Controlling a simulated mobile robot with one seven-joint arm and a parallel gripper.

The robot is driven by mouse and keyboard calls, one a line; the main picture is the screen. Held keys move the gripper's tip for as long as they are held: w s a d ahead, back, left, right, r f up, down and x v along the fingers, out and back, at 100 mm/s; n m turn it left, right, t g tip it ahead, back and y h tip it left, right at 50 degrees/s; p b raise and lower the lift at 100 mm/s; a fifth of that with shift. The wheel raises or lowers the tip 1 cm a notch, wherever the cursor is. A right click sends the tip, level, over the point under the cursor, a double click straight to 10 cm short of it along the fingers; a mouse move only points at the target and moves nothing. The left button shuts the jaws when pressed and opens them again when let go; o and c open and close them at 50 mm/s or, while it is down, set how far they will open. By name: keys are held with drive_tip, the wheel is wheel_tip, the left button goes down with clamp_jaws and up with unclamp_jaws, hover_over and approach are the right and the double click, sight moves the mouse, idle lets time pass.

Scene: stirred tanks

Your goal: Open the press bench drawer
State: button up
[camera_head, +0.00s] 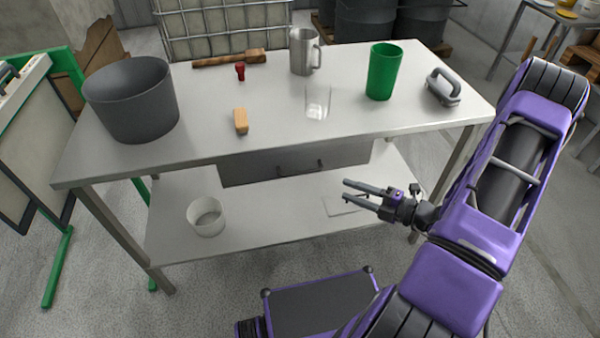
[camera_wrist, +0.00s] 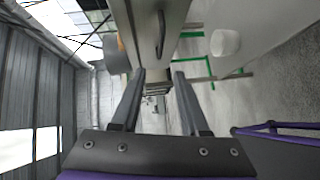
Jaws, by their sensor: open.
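The press bench drawer (camera_head: 250,168) is a grey box under the bench top, and its front looks flush beneath the top. Its dark bar handle (camera_head: 300,168) is at the middle of the front; the handle (camera_wrist: 161,35) also shows near the top of the wrist view. My gripper (camera_head: 345,188) is open and empty, in front of and below the drawer's right end, apart from the handle. In the wrist view my gripper's two fingers (camera_wrist: 158,75) are spread, with the handle beyond them.
A white bowl (camera_head: 207,217) stands on the lower shelf (camera_head: 260,228).

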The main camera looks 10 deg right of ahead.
sight(300, 173)
drive_tip(key=b+x, duration=0.1)
drive_tip(key=x, duration=1.5)
drive_tip(key=shift+a, duration=0.15)
clamp_jaws()
idle(0.7)
